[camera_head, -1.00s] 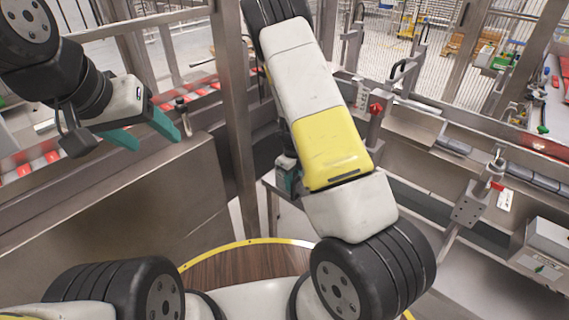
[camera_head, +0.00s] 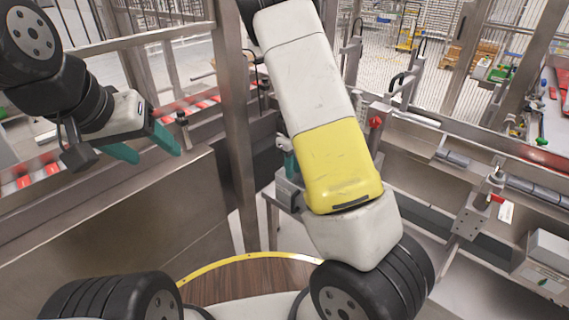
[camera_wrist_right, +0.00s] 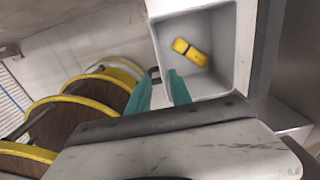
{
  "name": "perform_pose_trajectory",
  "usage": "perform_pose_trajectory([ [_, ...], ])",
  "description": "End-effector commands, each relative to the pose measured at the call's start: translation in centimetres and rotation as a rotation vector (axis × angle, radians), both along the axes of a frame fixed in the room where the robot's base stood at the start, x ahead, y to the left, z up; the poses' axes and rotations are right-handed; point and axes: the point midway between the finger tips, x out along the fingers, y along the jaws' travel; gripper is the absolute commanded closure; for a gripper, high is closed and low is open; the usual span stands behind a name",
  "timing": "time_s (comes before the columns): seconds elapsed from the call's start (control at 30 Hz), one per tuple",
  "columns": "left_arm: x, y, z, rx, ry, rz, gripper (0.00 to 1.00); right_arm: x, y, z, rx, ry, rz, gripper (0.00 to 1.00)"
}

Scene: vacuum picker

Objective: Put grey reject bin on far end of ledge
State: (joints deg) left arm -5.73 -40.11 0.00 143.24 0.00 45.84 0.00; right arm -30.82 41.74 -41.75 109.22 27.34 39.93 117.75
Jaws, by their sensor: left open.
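The grey reject bin (camera_wrist_right: 222,18) is in the right wrist view, at upper centre, seen from above into its open top. A small yellow block-like item (camera_wrist_right: 191,51) lies inside it. My right gripper's teal fingers (camera_wrist_right: 159,76) are at the bin's left wall, apart in the picture, with the near-left rim between them. Whether they press on the wall cannot be told. In the head view my right arm hides most of that gripper and I cannot make out the bin. My left gripper (camera_head: 150,146) is open and empty at the left, above a metal panel.
A metal post (camera_head: 236,130) stands between my arms. A conveyor with red items (camera_head: 38,174) runs behind the left panel. A metal rail with clamps (camera_head: 470,210) runs along the right. Round yellow-edged wooden discs (camera_wrist_right: 75,115) lie left of the right gripper.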

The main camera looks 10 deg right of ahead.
Motion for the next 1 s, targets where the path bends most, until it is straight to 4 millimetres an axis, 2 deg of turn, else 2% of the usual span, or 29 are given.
perform_pose_trajectory([
  [0.17,0.0,0.0,0.0,0.000,0.000,0.000,0.39,-0.5,0.4,2.1,0.037,-0.014,0.076,0.75],
  [0.27,0.0,0.0,0.0,0.000,0.000,0.000,0.39,-1.7,1.1,4.8,0.098,-0.046,0.236,0.75],
  [0.4,0.0,0.0,0.0,0.000,0.000,0.000,0.39,-4.5,2.2,10.1,0.178,-0.147,0.582,0.75],
  [0.57,0.0,0.0,0.0,0.000,0.000,0.000,0.39,-8.3,3.0,16.2,0.178,-0.302,1.016,0.75],
  [0.7,0.0,0.0,0.0,0.000,0.000,0.000,0.39,-12.3,3.2,20.8,0.087,-0.438,1.403,0.75],
  [0.8,0.0,0.0,0.0,0.000,0.000,0.000,0.39,-15.4,3.1,23.5,-0.036,-0.512,1.677,0.75],
  [0.9,0.0,0.0,0.0,0.000,0.000,0.000,0.39,-18.4,2.9,25.5,-0.194,-0.550,1.937,0.75],
  [1.0,0.0,0.0,0.0,0.000,0.000,0.000,0.39,-21.0,2.6,26.7,-0.356,-0.543,2.154,0.75],
])
